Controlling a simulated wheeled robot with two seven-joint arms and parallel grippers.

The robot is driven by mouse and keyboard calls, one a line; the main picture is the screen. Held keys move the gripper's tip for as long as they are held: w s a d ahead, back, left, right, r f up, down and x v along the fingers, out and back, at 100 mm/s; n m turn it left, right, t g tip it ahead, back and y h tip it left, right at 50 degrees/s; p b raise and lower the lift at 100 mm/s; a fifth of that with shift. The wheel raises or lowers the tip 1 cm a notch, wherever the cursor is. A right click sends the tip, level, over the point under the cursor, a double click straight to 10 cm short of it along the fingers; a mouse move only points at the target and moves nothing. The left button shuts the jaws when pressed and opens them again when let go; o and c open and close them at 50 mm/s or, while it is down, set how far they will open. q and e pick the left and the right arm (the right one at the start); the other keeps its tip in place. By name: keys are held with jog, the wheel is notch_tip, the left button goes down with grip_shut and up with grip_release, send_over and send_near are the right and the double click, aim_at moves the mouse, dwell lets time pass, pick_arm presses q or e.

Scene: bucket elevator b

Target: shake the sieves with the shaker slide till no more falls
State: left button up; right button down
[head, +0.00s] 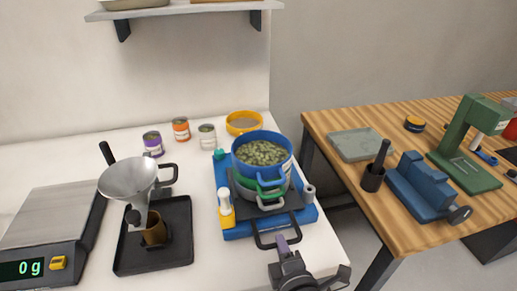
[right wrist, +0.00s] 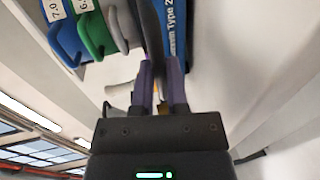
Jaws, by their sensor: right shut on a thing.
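A stack of sieves stands on the shaker's blue base (head: 238,232). The blue sieve (head: 270,137) on top is filled with greenish-brown pieces; a green sieve (head: 268,193) and a grey one (head: 270,205) sit below it. The stack's walls hide what lies in the lower sieves. The dark slide handle (head: 262,240) sticks out at the front of the shaker. My right gripper (head: 285,243) is shut on this handle; in the right wrist view its purple fingers (right wrist: 163,80) flank the dark bar, beside the sieves' coloured handles. My left gripper is out of view.
Left of the shaker, a metal funnel (head: 130,178) stands over a brown cup on a black tray (head: 178,258). A scale (head: 45,235) reads 0 g. Several cans and a yellow bowl (head: 243,122) stand behind. A gap separates the wooden table (head: 330,122) at right.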

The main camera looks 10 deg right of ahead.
jog(key=shift+s+f, duration=0.1)
jog(key=shift+s, duration=0.35)
jog(key=shift+r+x, duration=0.25)
jog(key=shift+x, duration=0.9)
jog(key=shift+r+x, duration=0.2)
jog(key=shift+x, duration=0.9)
grip_release()
jog(key=shift+w+r, duration=0.1)
jog(key=shift+w, duration=0.05)
jog(key=p+v, duration=0.1)
jog(key=v, duration=0.6)
